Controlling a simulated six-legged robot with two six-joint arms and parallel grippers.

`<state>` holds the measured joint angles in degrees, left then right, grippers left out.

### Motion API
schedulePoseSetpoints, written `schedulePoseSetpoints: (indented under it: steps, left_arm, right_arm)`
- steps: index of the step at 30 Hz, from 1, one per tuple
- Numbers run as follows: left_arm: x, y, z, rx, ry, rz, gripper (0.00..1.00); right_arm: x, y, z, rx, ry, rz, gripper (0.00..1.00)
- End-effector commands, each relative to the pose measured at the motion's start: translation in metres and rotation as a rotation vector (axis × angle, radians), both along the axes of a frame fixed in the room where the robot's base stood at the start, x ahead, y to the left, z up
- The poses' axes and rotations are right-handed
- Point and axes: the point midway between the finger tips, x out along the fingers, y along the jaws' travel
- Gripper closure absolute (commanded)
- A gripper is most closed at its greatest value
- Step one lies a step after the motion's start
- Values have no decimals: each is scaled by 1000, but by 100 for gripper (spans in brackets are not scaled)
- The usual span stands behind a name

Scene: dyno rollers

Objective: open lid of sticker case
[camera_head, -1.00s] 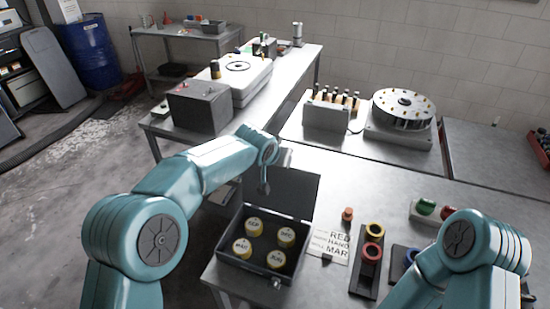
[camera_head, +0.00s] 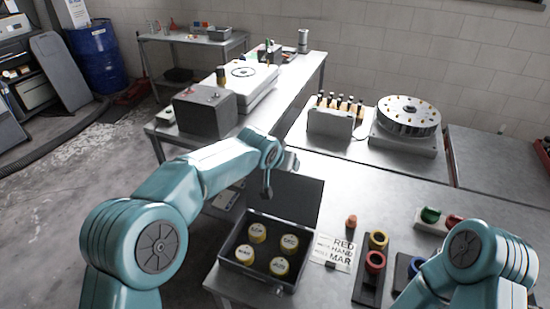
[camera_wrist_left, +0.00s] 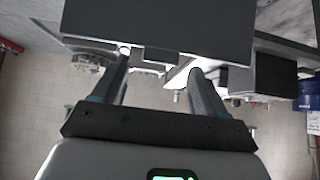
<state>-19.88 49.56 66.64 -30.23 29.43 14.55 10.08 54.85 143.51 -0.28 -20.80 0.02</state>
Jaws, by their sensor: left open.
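The sticker case (camera_head: 232,262) is a dark box on the near left of the steel table, with several yellow round labelled pieces inside. Its dark lid (camera_head: 300,200) stands up at the back of the box, so the case is open. My left gripper (camera_head: 267,190) is at the lid's left side, apart or touching I cannot tell. In the left wrist view its two fingers (camera_wrist_left: 160,65) are spread with nothing between them, and a dark flat panel, likely the lid (camera_wrist_left: 160,25), lies just beyond the tips. My right arm is at the right edge, its gripper out of view.
A printed card (camera_head: 333,252), an orange piece (camera_head: 351,221) and a dark holder with coloured rings (camera_head: 375,262) lie right of the case. A round drum machine (camera_head: 408,115) stands behind. A grey box (camera_head: 205,110) sits on the left bench.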

Motion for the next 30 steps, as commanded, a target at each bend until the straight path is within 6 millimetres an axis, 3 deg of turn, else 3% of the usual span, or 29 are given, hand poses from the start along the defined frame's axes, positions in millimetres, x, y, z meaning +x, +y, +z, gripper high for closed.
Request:
schedulePoseSetpoints:
  steps: [9, 18, 30]
  left_arm:
    - [-52, 19, 56, -3, -8, 0, 28]
    - [-90, 32, 103, -3, -8, 0, 28]
    - [-99, 36, 113, -2, -6, 0, 28]
  right_arm:
    - [0, 0, -31, 0, 0, 0, 100]
    - [0, 0, -41, 0, 0, 0, 100]
    - [0, 0, -42, 0, 0, 0, 100]
